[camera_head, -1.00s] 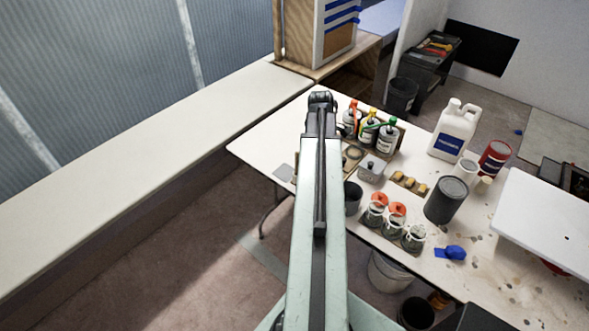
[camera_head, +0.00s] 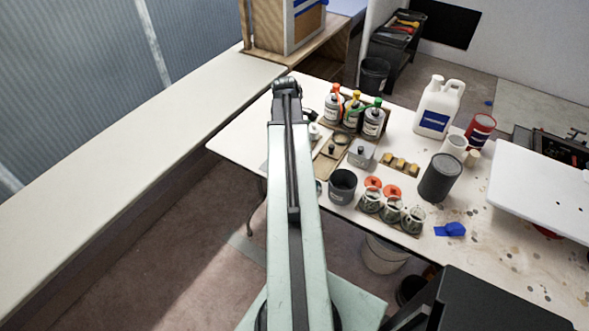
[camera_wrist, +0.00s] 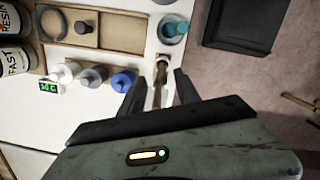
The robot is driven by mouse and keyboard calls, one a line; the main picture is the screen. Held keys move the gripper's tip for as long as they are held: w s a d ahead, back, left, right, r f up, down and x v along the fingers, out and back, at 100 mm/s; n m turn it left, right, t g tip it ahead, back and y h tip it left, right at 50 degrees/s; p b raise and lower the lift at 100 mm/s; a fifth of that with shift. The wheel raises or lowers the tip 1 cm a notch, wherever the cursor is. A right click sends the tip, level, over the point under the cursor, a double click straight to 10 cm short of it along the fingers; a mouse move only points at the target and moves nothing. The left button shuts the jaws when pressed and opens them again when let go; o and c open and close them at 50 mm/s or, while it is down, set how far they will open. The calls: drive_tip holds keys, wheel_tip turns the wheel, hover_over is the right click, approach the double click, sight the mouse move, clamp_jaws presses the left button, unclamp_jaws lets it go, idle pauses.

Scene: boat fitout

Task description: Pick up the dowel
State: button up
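In the wrist view, my gripper (camera_wrist: 157,84) is open over the table's edge, with one dark finger on each side of a narrow tan wooden piece that looks like the dowel (camera_wrist: 161,72). The piece shows in the gap between the fingers, and I cannot tell whether either finger touches it. Its lower part is unclear. In the head view my own arm reaches over the white table (camera_head: 235,131) and hides the fingers, and I cannot pick out the dowel there.
Capped bottles in white, grey and blue (camera_wrist: 122,81) stand left of the fingers. A teal-topped cup (camera_wrist: 172,28) is just beyond. A dark bin (camera_wrist: 245,22) is at the upper right. In the head view, paint cans, a white jug (camera_head: 437,106) and glass jars (camera_head: 391,209) crowd the table.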

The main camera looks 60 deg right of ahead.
drive_tip(key=f+b, duration=0.2)
drive_tip(key=s+f+b, duration=0.1)
drive_tip(key=f+b, duration=0.2)
drive_tip(key=shift+f, duration=0.15)
drive_tip(key=shift+r, duration=0.2)
clamp_jaws()
wheel_tip(320, 180, up, 10)
drive_tip(key=p, duration=1)
drive_tip(key=shift+r, duration=0.15)
